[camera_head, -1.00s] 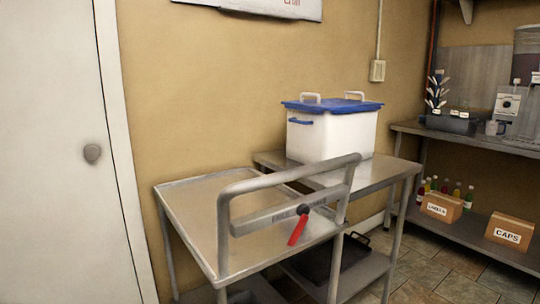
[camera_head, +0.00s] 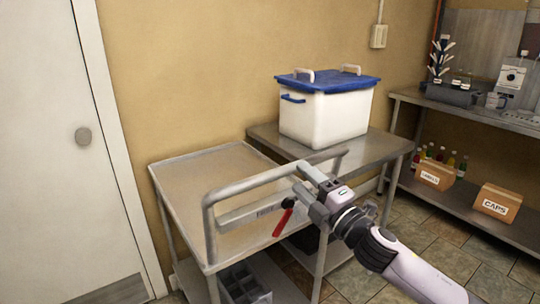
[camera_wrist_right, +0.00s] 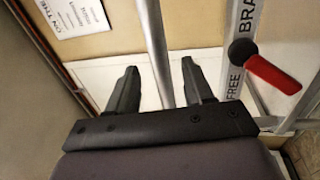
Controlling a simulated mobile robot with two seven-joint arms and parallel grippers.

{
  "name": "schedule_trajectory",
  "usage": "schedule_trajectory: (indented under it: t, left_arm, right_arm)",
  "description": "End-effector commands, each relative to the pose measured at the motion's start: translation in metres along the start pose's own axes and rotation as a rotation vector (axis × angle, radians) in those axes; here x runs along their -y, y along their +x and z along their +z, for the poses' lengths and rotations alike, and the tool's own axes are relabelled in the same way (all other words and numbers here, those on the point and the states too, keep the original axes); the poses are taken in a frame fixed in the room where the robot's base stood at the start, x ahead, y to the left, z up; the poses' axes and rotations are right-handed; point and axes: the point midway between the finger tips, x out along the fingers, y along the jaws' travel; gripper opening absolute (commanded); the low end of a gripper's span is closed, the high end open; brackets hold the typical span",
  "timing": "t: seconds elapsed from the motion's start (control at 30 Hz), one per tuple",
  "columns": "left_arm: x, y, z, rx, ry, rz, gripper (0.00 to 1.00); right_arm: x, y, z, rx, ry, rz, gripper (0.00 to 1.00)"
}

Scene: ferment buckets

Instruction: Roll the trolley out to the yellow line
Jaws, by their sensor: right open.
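The trolley (camera_head: 165,171) stands against the wall with an empty top tray and a raised metal push handle (camera_head: 240,188) on its near side. A red brake lever (camera_head: 284,221) hangs from the crossbar below the handle; the right wrist view shows the lever (camera_wrist_right: 272,72) beside the words FREE and BRA. My right gripper (camera_head: 308,180) is at the right part of the handle. In the right wrist view, its two fingers (camera_wrist_right: 158,85) are open with the handle bar (camera_wrist_right: 157,50) running between them. My left gripper is out of view. I see no yellow line.
A steel table (camera_head: 378,148) behind the trolley carries a white bucket (camera_head: 325,118) with a blue lid. A shelf unit (camera_head: 480,118) at right holds bottles and cardboard boxes (camera_head: 497,203). A white door (camera_head: 60,130) is at left. Tiled floor (camera_head: 420,232) shows at right.

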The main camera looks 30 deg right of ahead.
Motion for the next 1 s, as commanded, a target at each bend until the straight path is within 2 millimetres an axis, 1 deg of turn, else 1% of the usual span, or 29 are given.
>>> schedule_trajectory:
  t: [0.17, 0.6, 0.8, 1.0]
  left_arm:
    - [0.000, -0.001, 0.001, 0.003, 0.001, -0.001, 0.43]
    - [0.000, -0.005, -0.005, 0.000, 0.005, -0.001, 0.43]
    - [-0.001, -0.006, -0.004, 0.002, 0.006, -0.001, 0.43]
    - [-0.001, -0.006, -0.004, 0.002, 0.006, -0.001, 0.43]
  right_arm:
    - [-0.002, 0.011, 0.000, 0.000, -0.003, 0.003, 0.52]
    - [-0.002, 0.059, 0.000, 0.000, 0.000, 0.002, 0.52]
    - [-0.001, 0.069, 0.000, -0.001, 0.000, 0.001, 0.52]
    - [0.000, 0.071, 0.000, -0.001, 0.000, 0.001, 0.52]
